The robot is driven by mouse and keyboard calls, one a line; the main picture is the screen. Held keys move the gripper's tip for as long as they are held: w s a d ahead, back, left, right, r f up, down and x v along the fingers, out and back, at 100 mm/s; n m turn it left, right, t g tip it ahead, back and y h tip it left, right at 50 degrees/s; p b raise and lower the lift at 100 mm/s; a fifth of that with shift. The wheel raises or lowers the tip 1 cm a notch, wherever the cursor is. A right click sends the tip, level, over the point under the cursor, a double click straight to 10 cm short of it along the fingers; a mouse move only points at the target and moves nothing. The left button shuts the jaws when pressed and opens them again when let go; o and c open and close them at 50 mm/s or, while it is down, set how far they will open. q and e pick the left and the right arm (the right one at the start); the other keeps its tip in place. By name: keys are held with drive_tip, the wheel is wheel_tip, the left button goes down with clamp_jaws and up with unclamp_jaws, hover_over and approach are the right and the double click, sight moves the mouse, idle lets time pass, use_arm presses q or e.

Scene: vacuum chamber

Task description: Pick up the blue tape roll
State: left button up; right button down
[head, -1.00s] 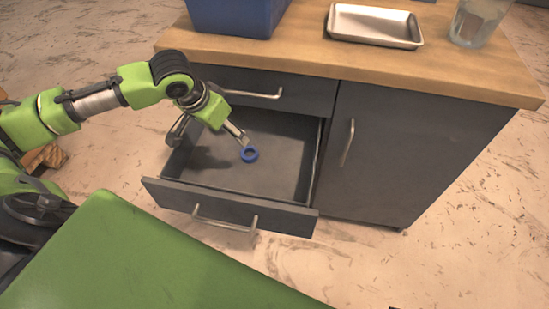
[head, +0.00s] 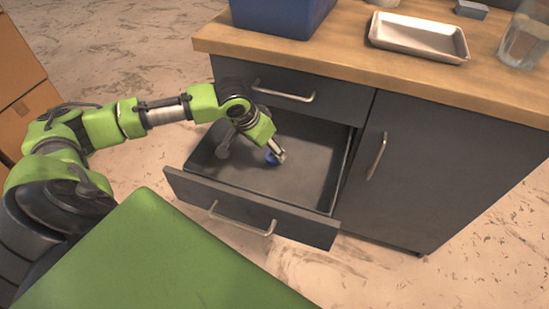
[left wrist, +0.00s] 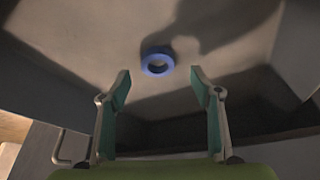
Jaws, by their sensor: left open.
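The blue tape roll (head: 271,158) lies flat in the open lower drawer (head: 310,190), partly hidden behind my left gripper in the head view. In the left wrist view the blue tape roll (left wrist: 157,61) lies on the drawer floor, centred a little beyond the fingertips. My left gripper (head: 279,152) reaches down into the drawer. In the left wrist view its two fingers (left wrist: 160,77) are spread wide with nothing between them. My right gripper is not in view.
The drawer front (head: 250,210) with its handle stands pulled out from the dark cabinet (head: 440,170). On the wooden top (head: 350,65) are a blue bin (head: 280,15), a metal tray (head: 420,37) and a glass jar (head: 524,38). The drawer's right side is empty.

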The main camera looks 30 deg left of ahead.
sight(272, 154)
use_arm(q)
drive_tip(key=b+x, duration=0.1)
drive_tip(key=x, duration=0.2)
drive_tip(key=shift+s+d+f, duration=0.15)
drive_tip(key=shift+d, duration=0.05)
drive_tip(key=shift+w+f, duration=0.25)
drive_tip(key=shift+f, duration=0.15)
drive_tip(key=c, duration=1.1)
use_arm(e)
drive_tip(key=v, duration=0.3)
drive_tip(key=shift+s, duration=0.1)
use_arm(q)
drive_tip(key=shift+r, duration=0.15)
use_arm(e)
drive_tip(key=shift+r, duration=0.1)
